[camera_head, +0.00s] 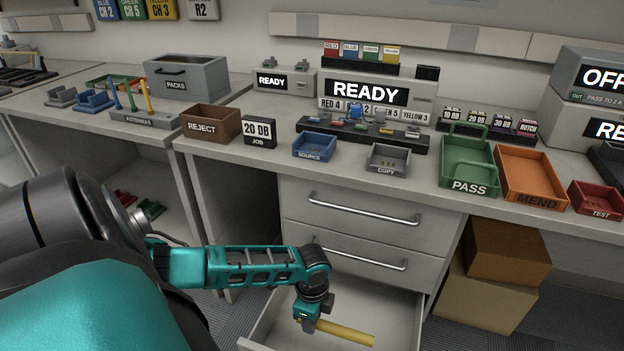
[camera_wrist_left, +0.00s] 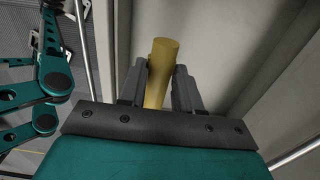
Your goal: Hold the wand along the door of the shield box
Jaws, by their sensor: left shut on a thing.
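The wand is a yellow rod (camera_head: 345,333) low in the head view, over the open bottom drawer. My left gripper (camera_head: 310,322) is shut on one end of it, and the rod points out to the right. In the left wrist view the wand (camera_wrist_left: 158,75) stands between the two dark fingers of the left gripper (camera_wrist_left: 160,90). I cannot tell whether the wand touches the drawer. I cannot make out a shield box door in these views. My right gripper is not in view.
The open drawer's pale walls (camera_head: 405,312) surround the gripper closely. Closed drawers with bar handles (camera_head: 360,208) rise above it. The bench holds a green PASS tray (camera_head: 468,185), an orange MEND tray (camera_head: 535,200) and a READY unit (camera_head: 375,93). Cardboard boxes (camera_head: 485,298) stand at right.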

